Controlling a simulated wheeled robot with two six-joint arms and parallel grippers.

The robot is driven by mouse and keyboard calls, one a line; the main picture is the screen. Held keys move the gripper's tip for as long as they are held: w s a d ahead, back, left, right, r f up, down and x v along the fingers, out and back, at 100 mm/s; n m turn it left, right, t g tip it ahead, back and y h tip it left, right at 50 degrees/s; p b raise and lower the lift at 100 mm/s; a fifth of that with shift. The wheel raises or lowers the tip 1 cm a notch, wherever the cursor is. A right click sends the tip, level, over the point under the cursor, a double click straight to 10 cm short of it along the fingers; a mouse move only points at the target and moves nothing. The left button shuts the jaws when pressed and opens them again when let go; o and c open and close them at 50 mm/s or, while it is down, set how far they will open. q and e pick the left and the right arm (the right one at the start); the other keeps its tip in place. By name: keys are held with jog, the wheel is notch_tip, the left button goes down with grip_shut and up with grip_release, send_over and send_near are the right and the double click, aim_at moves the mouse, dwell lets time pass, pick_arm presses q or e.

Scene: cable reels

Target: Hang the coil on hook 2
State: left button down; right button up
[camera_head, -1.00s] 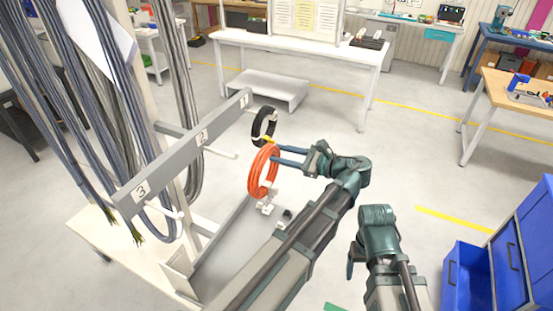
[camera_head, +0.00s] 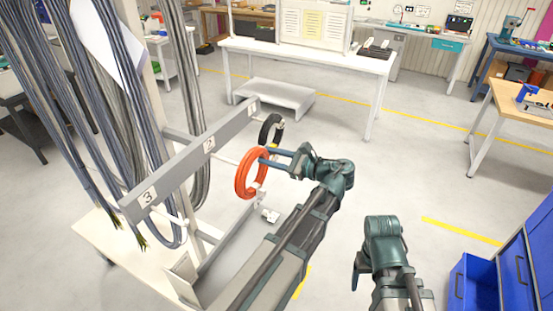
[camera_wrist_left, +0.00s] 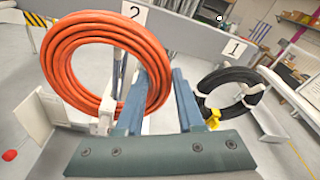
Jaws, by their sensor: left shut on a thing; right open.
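The orange coil (camera_head: 240,178) hangs upright from my left gripper (camera_head: 270,158), which is shut on its upper right side. In the left wrist view the coil (camera_wrist_left: 62,72) is a large ring at the left, beside my left gripper's fingers (camera_wrist_left: 158,100). Hook 2 (camera_head: 226,159) is a white peg under label 2 (camera_head: 209,145) on the grey rail; its tip ends close to the coil. I cannot tell whether the tip is inside the ring. My right gripper (camera_head: 357,272) is open and empty, low at the right.
A black coil (camera_head: 277,122) with a yellow tag hangs at hook 1, just beyond the orange coil. Grey cable bundles (camera_head: 110,120) hang at the left behind the rail (camera_head: 180,170). Blue drawers (camera_head: 515,255) stand at the right. The floor between is open.

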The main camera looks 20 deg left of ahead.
pick_arm(q)
jog(key=a+f+b, duration=0.2)
jog(key=a, duration=0.4)
jog(key=shift+w+a+f+b, duration=0.25)
jog(key=shift+a+f+b, duration=0.15)
dwell(0.4)
dwell(0.4)
grip_release()
dwell(0.3)
jog(key=d, duration=1.1)
jog(key=shift+s, duration=0.45)
dwell(0.6)
jog(key=shift+a, duration=0.15)
jog(key=shift+w+a, duration=0.15)
jog(key=shift+a, duration=1.4)
jog(key=shift+w+a, duration=0.15)
jog(key=shift+a, duration=1.4)
